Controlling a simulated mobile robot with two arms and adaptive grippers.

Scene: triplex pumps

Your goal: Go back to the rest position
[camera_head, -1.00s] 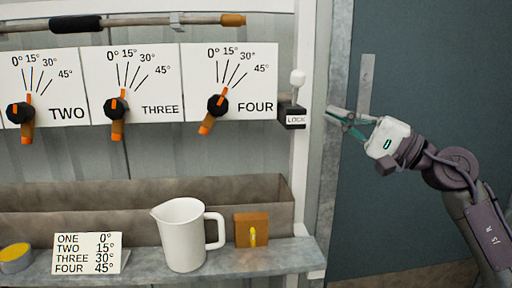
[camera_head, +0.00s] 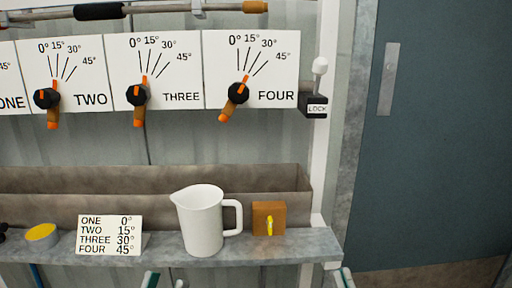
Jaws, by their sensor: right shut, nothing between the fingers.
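Only the tips of both grippers show, at the bottom edge of the head view. My right gripper (camera_head: 344,278) is by the shelf's right end, shut and empty. Both are low and well clear of the dial panels.
Panels TWO (camera_head: 92,71), THREE (camera_head: 182,70) and FOUR (camera_head: 276,68) carry black knobs with orange handles. A LOCK box (camera_head: 316,109) with a white-knobbed lever is beside them. The shelf (camera_head: 290,247) holds a white jug (camera_head: 203,222), an angle card (camera_head: 109,235) and a brown block (camera_head: 268,218).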

